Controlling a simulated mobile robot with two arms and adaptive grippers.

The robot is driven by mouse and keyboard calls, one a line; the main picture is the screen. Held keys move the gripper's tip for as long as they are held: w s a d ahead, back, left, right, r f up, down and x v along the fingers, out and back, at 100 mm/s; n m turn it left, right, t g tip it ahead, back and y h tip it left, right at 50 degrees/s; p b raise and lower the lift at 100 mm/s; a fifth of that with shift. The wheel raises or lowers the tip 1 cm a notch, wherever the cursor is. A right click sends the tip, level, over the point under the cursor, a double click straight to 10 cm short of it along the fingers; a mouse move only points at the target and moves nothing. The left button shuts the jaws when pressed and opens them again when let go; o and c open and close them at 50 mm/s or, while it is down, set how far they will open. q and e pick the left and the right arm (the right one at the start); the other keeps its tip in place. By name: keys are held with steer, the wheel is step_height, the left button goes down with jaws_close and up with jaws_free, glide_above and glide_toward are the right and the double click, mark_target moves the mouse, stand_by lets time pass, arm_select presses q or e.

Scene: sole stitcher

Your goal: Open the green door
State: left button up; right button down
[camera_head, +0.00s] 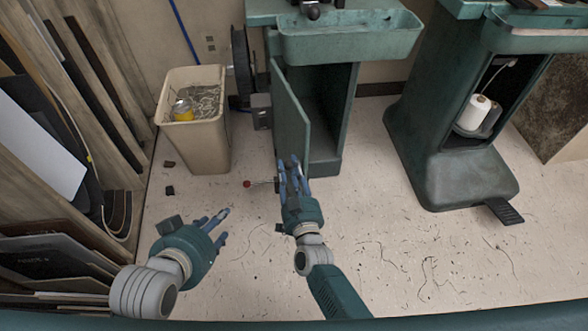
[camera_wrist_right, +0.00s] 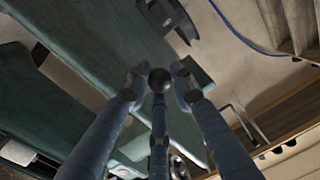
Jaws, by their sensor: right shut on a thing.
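The green door (camera_head: 291,112) hangs on the green machine cabinet in the middle of the head view. It stands ajar, swung out to the left, and the dark inside of the cabinet (camera_head: 327,115) shows to its right. My right gripper (camera_head: 293,165) is at the door's lower part. In the right wrist view its fingers (camera_wrist_right: 158,78) are closed around a dark round knob (camera_wrist_right: 160,80), with a green panel behind. My left gripper (camera_head: 225,225) is left of the door above the floor, with its fingers apart and nothing between them.
A beige waste bin (camera_head: 200,135) stands left of the door. A red-tipped lever (camera_head: 248,183) sticks out beside my right gripper. A second green machine (camera_head: 450,140) stands at the right. Boards (camera_head: 60,245) lean at the left. The floor (camera_head: 420,255) in front is mostly clear.

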steer(key=shift+w+d, duration=0.1)
steer(key=c, duration=1.5)
jaws_free()
steer(key=shift+o, duration=0.2)
steer(key=s+d, duration=0.2)
steer(key=s, duration=0.9)
steer(key=shift+s, duration=0.4)
steer(key=shift+d, duration=0.1)
